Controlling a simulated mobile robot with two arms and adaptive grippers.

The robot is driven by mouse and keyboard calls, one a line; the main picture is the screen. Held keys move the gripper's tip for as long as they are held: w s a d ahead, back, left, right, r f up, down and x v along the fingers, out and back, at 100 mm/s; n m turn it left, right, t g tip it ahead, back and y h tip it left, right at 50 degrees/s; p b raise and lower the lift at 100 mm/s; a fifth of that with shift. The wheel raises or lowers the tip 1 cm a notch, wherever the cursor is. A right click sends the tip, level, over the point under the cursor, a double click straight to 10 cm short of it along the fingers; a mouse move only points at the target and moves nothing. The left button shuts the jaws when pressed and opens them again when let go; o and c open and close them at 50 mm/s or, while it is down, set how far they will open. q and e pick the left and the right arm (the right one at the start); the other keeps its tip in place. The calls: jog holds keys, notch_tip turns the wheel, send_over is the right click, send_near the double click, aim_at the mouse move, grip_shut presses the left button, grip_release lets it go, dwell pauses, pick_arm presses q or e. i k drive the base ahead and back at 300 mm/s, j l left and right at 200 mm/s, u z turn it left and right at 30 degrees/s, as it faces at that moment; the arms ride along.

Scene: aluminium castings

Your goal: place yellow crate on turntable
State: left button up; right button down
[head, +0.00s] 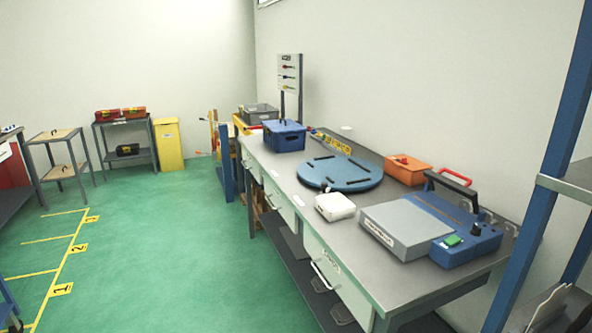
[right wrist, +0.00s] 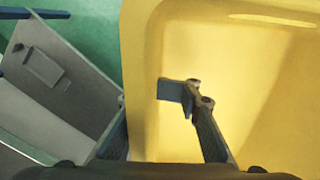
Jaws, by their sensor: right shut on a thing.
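The turntable (head: 340,172) is a round blue disc with dark slots, lying flat and empty on the grey workbench (head: 290,187) in the head view. The yellow crate (right wrist: 255,75) fills most of the right wrist view, seen from above into its inside. My right gripper (right wrist: 150,112) is shut on the crate's left wall, with one finger inside the crate and the other outside. The crate's underside is hidden. Neither gripper shows in the head view, and the held crate does not show there either.
A white box (head: 335,206) and a grey-and-blue device (head: 405,230) stand in front of the turntable. An orange box (head: 408,170) is to its right, a blue bin (head: 284,136) behind it. A blue rack post (head: 545,190) rises at right. Green floor left of the bench is open.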

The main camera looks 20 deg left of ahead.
aim_at(339, 169)
jog(key=j+u, duration=0.1)
jog(key=u, duration=1.5)
jog(key=i+u, duration=0.2)
jog(key=i, duration=1.15)
jog(key=i+j+z, duration=0.1)
jog(key=i, duration=1.4)
jog(key=i+z, duration=0.15)
jog(key=z, duration=1.35)
